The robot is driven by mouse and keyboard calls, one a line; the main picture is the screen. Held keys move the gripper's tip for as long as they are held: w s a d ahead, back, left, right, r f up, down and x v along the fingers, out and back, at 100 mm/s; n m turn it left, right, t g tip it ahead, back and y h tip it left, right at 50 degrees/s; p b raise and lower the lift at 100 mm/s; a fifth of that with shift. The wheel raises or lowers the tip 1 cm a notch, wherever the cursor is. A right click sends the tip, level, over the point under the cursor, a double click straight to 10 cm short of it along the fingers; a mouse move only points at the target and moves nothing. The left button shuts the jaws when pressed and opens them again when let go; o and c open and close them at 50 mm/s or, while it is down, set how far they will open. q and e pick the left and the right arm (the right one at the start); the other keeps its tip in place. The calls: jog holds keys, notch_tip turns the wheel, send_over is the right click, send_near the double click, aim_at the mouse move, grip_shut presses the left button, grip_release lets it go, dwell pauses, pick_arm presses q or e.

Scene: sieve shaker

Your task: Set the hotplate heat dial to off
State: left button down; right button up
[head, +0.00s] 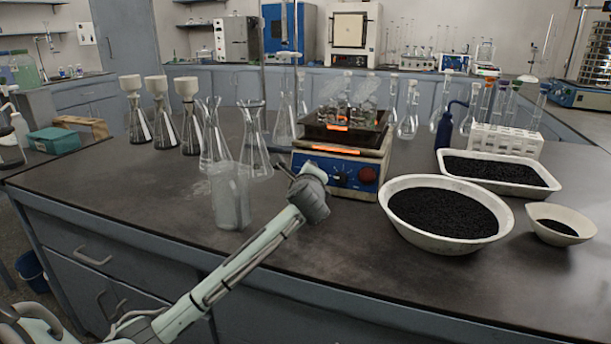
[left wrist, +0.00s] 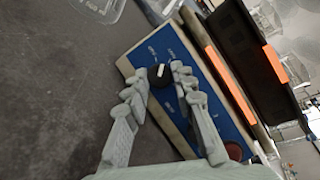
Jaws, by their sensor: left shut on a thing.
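The hotplate (head: 378,157) stands on the bench with a blue front panel; it also shows in the left wrist view (left wrist: 220,62). My left gripper (head: 301,169) reaches the panel's left part. In the left wrist view its fingers (left wrist: 161,76) are closed around a black dial (left wrist: 158,71) with a white pointer mark. The panel's lettering is too small to read. Further right, in the head view, are a small dark dial (head: 341,179) and a larger red knob (head: 367,174). The gripper hides the held dial in the head view. My right gripper is not in view.
Orange-glowing strips (head: 335,149) mark the hotplate's top, which bears glassware. A clear beaker (head: 230,197) and flasks (head: 214,140) stand close left of my gripper. A white bowl (head: 398,232) of black grains is at the right. The bench front is clear.

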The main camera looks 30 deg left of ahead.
pick_arm(q)
jog(key=n+g, duration=0.1)
jog(key=n, duration=0.2)
jog(key=shift+r+n, duration=0.1)
jog(key=shift+n, duration=0.3)
jog(key=shift+n+g+h, duration=0.6)
jog(key=shift+n+g, duration=0.2)
jog(key=shift+n, duration=0.8)
jog(key=c, duration=1.3)
grip_release()
jog(key=shift+r, duration=0.1)
jog(key=shift+o, duration=0.2)
